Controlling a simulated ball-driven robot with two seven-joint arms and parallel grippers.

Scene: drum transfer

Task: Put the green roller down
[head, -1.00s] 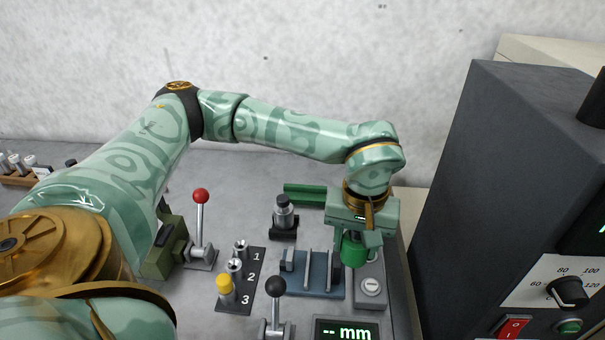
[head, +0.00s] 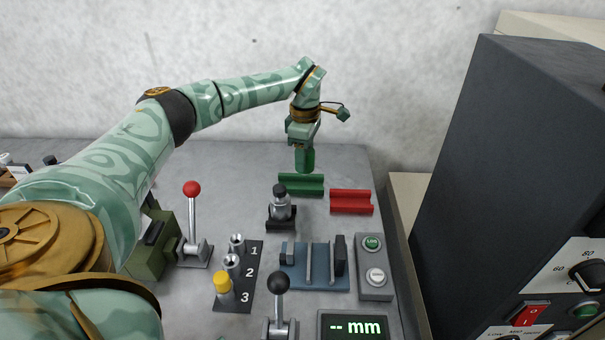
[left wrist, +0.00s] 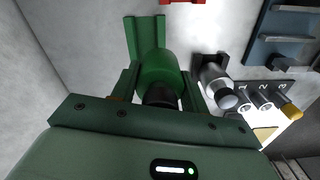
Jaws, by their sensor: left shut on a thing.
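My left gripper (head: 303,146) points down at the back of the bench and is shut on the green roller (head: 305,161). The roller hangs upright below the fingers. Its lower end shows at the back edge of the green cradle (head: 301,187), and I cannot tell whether they touch. In the left wrist view the roller (left wrist: 160,72) sits between the two fingers, with part of the green cradle (left wrist: 134,42) showing beyond it. My right gripper is not in view.
A red cradle (head: 351,202) lies right of the green one. A metal-and-black post (head: 281,206) stands just in front. A blue fixture (head: 315,268), levers (head: 193,222) and a numbered socket block (head: 251,277) fill the front. A dark cabinet (head: 480,160) stands at right.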

